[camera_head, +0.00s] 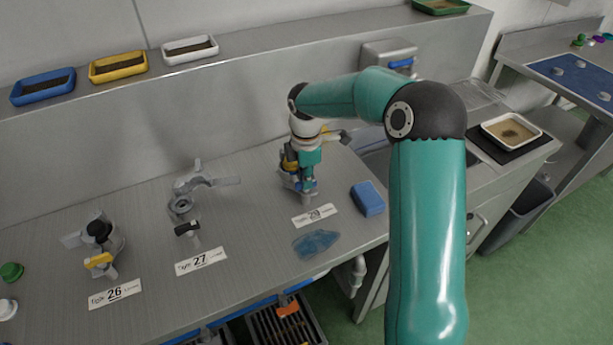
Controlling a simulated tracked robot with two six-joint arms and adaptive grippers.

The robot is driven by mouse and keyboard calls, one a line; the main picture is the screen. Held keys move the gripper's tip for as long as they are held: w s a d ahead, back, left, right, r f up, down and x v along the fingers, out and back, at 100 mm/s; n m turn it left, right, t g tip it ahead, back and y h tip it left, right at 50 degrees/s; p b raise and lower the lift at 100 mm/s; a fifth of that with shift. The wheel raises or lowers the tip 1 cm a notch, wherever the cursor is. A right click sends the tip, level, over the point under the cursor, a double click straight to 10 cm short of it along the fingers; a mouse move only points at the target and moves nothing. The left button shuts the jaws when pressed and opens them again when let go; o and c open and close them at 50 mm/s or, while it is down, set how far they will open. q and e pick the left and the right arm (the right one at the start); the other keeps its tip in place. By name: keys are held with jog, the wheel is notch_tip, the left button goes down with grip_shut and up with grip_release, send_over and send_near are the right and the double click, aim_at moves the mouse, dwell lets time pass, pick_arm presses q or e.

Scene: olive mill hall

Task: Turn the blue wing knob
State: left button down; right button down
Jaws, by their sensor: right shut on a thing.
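The blue wing knob (309,184) is on the fitting behind the label 29 on the steel counter, mostly covered by my right gripper. My right gripper (304,174) points down over this fitting and is shut on the knob. The gripper's fingers are small in the picture, and the knob's exact angle cannot be told. My right arm reaches in from the lower right and bends over the counter. My left gripper is not in view.
Fittings with a yellow knob (98,260) and a black knob (187,228) stand to the left. A blue sponge (368,198) and a bluish puddle-like patch (316,243) lie near the label 29 (315,215). Trays (118,67) line the shelf above.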

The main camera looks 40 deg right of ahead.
jog(key=shift+w+r+n, duration=0.15)
jog(key=shift+n, duration=0.65)
jog(key=c, duration=1.2)
grip_release()
jog(key=shift+c, duration=0.2)
notch_tip(320, 180, up, 12)
